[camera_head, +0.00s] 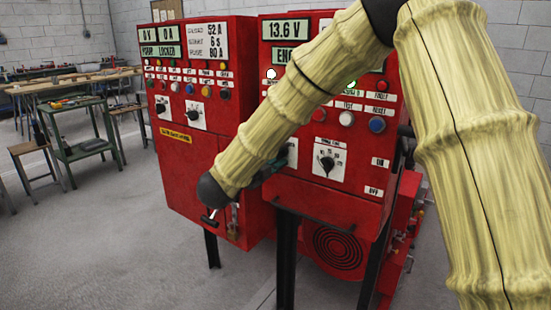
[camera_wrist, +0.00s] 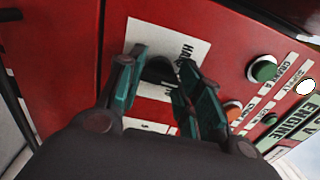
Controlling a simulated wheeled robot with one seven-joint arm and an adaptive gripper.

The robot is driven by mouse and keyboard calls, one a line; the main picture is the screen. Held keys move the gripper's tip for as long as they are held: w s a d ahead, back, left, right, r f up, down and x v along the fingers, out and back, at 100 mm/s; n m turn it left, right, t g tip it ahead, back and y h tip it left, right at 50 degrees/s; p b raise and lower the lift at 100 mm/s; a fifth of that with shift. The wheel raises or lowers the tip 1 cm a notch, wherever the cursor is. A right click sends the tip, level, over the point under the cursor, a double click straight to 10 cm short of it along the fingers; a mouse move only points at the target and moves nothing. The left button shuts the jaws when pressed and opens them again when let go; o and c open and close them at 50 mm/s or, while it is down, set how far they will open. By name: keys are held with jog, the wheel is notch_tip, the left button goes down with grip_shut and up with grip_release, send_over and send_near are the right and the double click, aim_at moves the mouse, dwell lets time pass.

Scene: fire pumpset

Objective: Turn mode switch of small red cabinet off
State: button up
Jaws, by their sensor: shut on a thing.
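The small red cabinet (camera_head: 330,195) stands on the right in the head view, with a 13.6 V display at its top. Its mode switch is a black knob (camera_wrist: 158,71) on a white plate (camera_wrist: 150,35), seen tilted in the wrist view. In the head view my arm hides the knob, and only the plate's right edge (camera_head: 292,153) shows. My gripper (camera_wrist: 162,62) has its green-padded fingers on both sides of the knob and is shut on it. The gripper (camera_head: 266,168) is mostly hidden behind my wrist in the head view.
A second knob (camera_head: 327,163) sits right of the mode switch, with lamps and buttons (camera_head: 347,118) above. A larger red cabinet (camera_head: 190,130) stands close on the left. Workbenches (camera_head: 75,85) are at the back left. Grey floor (camera_head: 100,230) is clear in front.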

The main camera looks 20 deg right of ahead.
jog(key=shift+f, duration=0.1)
jog(key=o, duration=1)
jog(key=shift+s+a, duration=0.1)
jog(key=v, duration=1.1)
jog(key=shift+s+a, duration=0.25)
jog(key=shift+a, duration=0.05)
